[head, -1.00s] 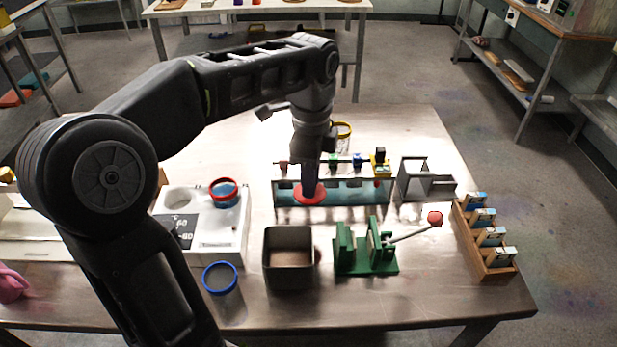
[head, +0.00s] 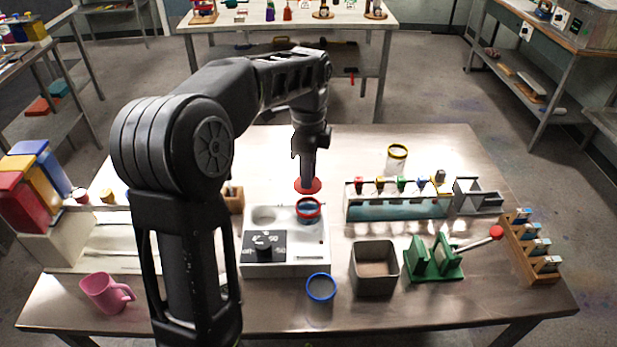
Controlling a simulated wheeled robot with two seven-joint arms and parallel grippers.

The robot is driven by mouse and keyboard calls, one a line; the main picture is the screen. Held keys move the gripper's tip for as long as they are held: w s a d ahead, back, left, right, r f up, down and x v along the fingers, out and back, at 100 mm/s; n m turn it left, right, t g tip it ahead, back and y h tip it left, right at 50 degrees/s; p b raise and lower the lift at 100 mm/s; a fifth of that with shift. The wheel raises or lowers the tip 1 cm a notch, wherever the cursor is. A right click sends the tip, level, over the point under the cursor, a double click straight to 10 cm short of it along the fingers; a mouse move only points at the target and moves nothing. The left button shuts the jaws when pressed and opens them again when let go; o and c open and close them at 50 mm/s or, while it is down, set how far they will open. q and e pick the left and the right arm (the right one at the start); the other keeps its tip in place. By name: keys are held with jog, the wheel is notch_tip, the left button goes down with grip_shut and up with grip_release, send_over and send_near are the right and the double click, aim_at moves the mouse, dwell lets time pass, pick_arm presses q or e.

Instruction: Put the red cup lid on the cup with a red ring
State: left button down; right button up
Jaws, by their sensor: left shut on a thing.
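My left gripper (head: 307,178) points down and is shut on the red cup lid (head: 308,186), a flat red disc. The lid shows just behind and above the cup with a red ring (head: 308,209). That cup stands in the right well of a white device (head: 286,262) and has bluish contents. Lid and cup look apart, with the lid beyond the rim; the exact height gap cannot be told. The fingertips are mostly hidden by the wrist and lid. My right gripper is not in view.
A blue-ringed cup (head: 320,288) stands in front, beside a grey square bucket (head: 374,270) and a green press (head: 433,260). A rack with coloured stoppers (head: 396,208) and a yellow-ringed jar (head: 396,158) are behind right. A pink mug (head: 106,293) sits front left.

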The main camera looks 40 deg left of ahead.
aim_at(309, 194)
pick_arm(q)
jog(key=shift+w, duration=0.1)
jog(key=shift+f, duration=0.15)
notch_tip(309, 194, down, 4)
jog(key=b, duration=0.3)
jog(key=shift+b, duration=0.4)
jog(key=shift+f+b, duration=0.45)
jog(key=shift+f, duration=0.35)
dwell(0.5)
jog(key=shift+f, duration=0.5)
dwell(0.5)
jog(key=c, duration=1.2)
grip_release()
jog(key=shift+o, duration=0.2)
